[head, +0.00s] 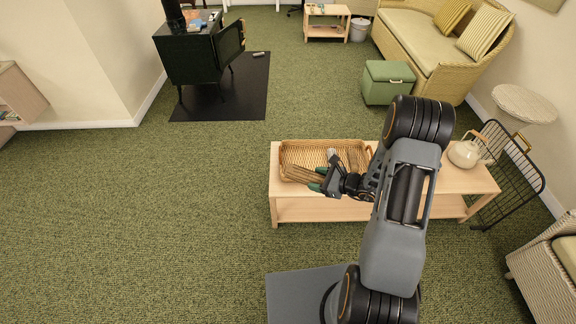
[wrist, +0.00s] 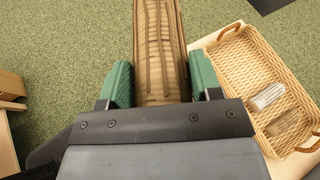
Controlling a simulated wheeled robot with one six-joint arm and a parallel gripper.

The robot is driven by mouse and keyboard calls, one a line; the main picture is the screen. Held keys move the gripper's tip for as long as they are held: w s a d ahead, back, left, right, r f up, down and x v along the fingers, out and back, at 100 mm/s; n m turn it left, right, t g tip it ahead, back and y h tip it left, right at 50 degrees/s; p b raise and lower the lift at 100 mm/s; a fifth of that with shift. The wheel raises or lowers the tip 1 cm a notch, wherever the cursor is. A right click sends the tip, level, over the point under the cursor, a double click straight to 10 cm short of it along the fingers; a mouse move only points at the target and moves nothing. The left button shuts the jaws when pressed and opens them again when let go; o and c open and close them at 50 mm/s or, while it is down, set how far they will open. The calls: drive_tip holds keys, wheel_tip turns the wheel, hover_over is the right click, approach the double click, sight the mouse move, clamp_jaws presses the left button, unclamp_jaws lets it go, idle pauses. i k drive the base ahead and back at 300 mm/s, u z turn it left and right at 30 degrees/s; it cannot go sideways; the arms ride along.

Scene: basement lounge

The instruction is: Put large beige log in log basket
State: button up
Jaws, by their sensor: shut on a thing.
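My gripper (head: 318,180) is shut on a large beige-brown log (head: 303,174) with dark grooves. In the wrist view the log (wrist: 160,50) lies between the two green fingertips (wrist: 160,88) and points away from the wrist. The log basket (head: 290,149) is a wicker tray with low walls on the low table. The held log overlaps the basket's front left rim in the head view. In the wrist view the basket (wrist: 240,75) is to the right of the log. A whitish piece (wrist: 267,96) and a brown piece (wrist: 290,124) lie inside the basket.
The low wooden table (head: 285,208) holds the basket and a cream teapot (head: 464,154). A black wire rack (head: 512,175) stands at its right. A green box (head: 388,82) and a black stove (head: 197,50) stand farther back. The carpet at left is clear.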

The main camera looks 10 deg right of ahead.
sight(300, 162)
drive_tip(key=u, duration=0.2)
drive_tip(key=i, duration=1)
